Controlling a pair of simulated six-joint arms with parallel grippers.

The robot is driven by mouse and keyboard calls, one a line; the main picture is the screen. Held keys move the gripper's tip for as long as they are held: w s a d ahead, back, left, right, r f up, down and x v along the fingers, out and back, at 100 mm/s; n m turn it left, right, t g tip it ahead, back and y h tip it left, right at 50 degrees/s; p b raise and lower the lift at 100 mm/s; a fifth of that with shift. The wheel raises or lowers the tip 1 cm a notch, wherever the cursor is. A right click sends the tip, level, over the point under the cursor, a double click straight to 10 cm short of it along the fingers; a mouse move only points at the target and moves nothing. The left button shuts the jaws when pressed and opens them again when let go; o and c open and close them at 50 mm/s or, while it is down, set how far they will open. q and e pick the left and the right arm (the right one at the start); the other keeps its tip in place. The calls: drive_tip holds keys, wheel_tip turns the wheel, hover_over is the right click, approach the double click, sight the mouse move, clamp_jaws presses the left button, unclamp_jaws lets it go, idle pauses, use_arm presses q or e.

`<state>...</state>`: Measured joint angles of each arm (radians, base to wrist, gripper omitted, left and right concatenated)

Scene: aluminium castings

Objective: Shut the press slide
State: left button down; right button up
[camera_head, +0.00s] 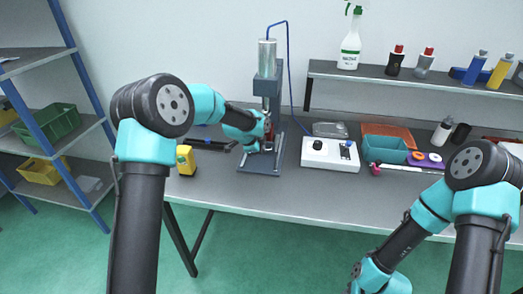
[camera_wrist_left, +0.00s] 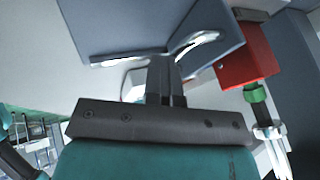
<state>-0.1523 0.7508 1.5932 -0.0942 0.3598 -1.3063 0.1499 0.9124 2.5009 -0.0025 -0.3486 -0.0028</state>
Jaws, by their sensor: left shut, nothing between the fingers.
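The press (camera_head: 267,95) stands on the bench, a blue-grey frame with a silver cylinder on top and a flat base. My left gripper (camera_head: 266,135) is at the front of the press, at the height of its working space. In the left wrist view the fingers (camera_wrist_left: 165,68) are shut and empty. Their tips are close to a blue-grey block (camera_wrist_left: 150,25) with curved silver metal (camera_wrist_left: 195,43) on both sides of the fingers. I cannot tell if they touch. My own wrist hides most of the slide. My right arm hangs at the lower right, its fingers out of view.
A red block (camera_wrist_left: 245,58) is right of the fingers. A white control box (camera_head: 330,155) stands right of the press, with a teal bin (camera_head: 385,150) beyond it. A yellow item (camera_head: 185,160) stands to the left. A shelf (camera_head: 420,80) with bottles runs behind.

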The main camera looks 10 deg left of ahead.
use_arm(q)
drive_tip(key=shift+w+a+r, duration=0.15)
drive_tip(key=shift+w, duration=0.05)
drive_tip(key=s, duration=0.3)
drive_tip(key=shift+s+d+r, duration=0.2)
drive_tip(key=shift+s+r, duration=0.15)
drive_tip(key=shift+s, duration=0.05)
drive_tip(key=v, duration=1)
drive_tip(key=shift+s, duration=0.25)
